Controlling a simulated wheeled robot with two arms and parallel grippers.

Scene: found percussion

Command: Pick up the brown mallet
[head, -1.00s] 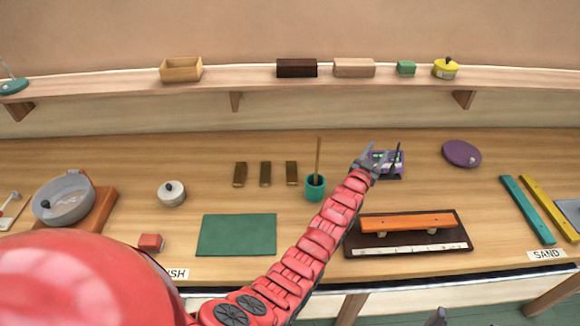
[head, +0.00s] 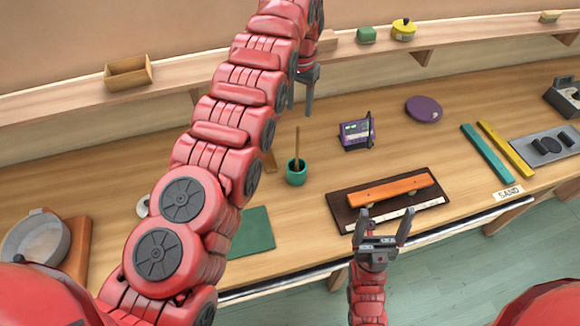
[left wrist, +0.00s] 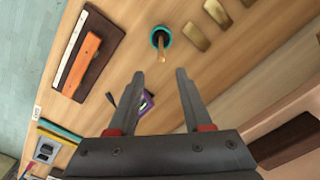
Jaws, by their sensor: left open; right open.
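A thin wooden stick (head: 297,143) stands upright in a teal cup (head: 297,174) on the bench; it looks like the mallet's handle, and its lower end is hidden in the cup. In the left wrist view the stick (left wrist: 161,50) and cup (left wrist: 158,34) lie ahead of the fingers, near the top middle. My left gripper (head: 301,99) is open and empty, pointing down, above and apart from the stick. It also shows in the left wrist view (left wrist: 182,75). My right gripper (head: 383,222) is open and empty at the bench's front edge, before the orange bar.
A purple device (head: 355,135) with a black rod stands right of the cup. An orange bar (head: 392,189) lies on a dark base (head: 345,212). A green mat (head: 258,232) lies left of it. A shelf (head: 450,37) runs along the back. My left arm hides part of the bench.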

